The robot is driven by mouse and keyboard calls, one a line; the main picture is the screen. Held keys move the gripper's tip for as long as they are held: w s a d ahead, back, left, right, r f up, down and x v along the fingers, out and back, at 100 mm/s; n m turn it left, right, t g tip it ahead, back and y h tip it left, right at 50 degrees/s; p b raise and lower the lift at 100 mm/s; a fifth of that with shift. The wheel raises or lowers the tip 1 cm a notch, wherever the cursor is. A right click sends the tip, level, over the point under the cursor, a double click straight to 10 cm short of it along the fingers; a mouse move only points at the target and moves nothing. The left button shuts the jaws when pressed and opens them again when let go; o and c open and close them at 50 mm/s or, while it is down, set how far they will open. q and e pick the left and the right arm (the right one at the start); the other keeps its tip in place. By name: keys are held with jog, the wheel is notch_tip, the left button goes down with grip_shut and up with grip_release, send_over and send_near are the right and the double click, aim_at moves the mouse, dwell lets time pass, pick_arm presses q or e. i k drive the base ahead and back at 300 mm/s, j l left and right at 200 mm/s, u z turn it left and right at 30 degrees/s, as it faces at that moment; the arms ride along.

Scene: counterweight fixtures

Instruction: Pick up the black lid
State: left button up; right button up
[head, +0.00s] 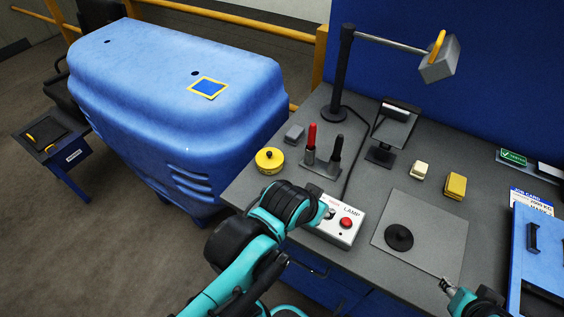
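The black lid (398,237), a round disc with a raised knob, lies on a flat grey square mat (428,222) on the bench. My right gripper (446,284) is at the lower right, in front of the mat and apart from the lid. Its fingertips are small in view, and their opening is unclear. My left gripper (324,212) is beside the lamp control box, left of the lid and apart from it. Its fingers are mostly hidden by the arm and cannot be made out. Nothing is seen touching the lid.
Left of the mat are the lamp box (341,224) with a red button, red and black upright markers (311,143), and a yellow round pot (270,161). A black stand (390,132) and two small blocks (455,186) sit behind. A blue case (535,250) is at right.

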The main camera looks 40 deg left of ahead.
aim_at(398, 237)
jog(key=u, duration=0.4)
jog(key=j+u, duration=0.15)
jog(key=u, duration=0.65)
jog(key=z, duration=1.5)
jog(key=k+j+u, duration=0.15)
jog(key=j+u, duration=0.15)
jog(key=u, duration=0.2)
jog(key=j+u, duration=0.35)
jog(key=u, duration=0.15)
jog(key=l, duration=0.25)
jog(key=i+u, duration=0.05)
